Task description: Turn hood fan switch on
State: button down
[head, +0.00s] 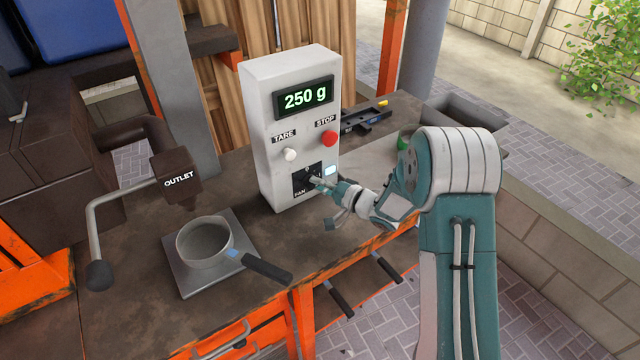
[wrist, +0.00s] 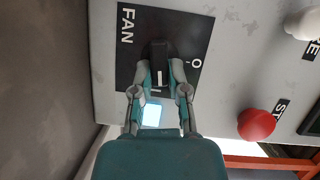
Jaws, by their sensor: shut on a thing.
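The fan switch is a black rotary knob (wrist: 159,62) on a black plate (wrist: 190,40) marked FAN, low on the front of the white control box (head: 262,130). The plate also shows in the head view (head: 300,188). A "0" mark is beside the knob in the wrist view. My gripper (wrist: 160,85) is shut on the knob, with one finger on each side of it. In the head view my gripper (head: 318,183) reaches the plate from the right and hides part of the knob.
The box has a display (head: 305,96) reading 250 g, a white TARE button (head: 290,154) and a red STOP button (head: 328,139). A pot (head: 205,243) with a black handle stands on a metal plate (head: 188,283), under the outlet (head: 177,178). A lever (head: 98,235) hangs at the left.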

jog(key=shift+w+a+f+m+y, duration=0.15)
jog(key=shift+m+y, duration=0.25)
jog(key=shift+m, duration=0.6)
jog(key=c, duration=0.6)
grip_release()
jog(key=shift+w, duration=0.1)
jog(key=shift+c, duration=0.2)
jog(key=shift+w+a, duration=0.1)
jog(key=shift+a, duration=0.2)
jog(key=shift+f, duration=0.1)
jog(key=shift+d, duration=0.4)
jog(key=v, duration=1.2)
jog(key=shift+f, duration=0.15)
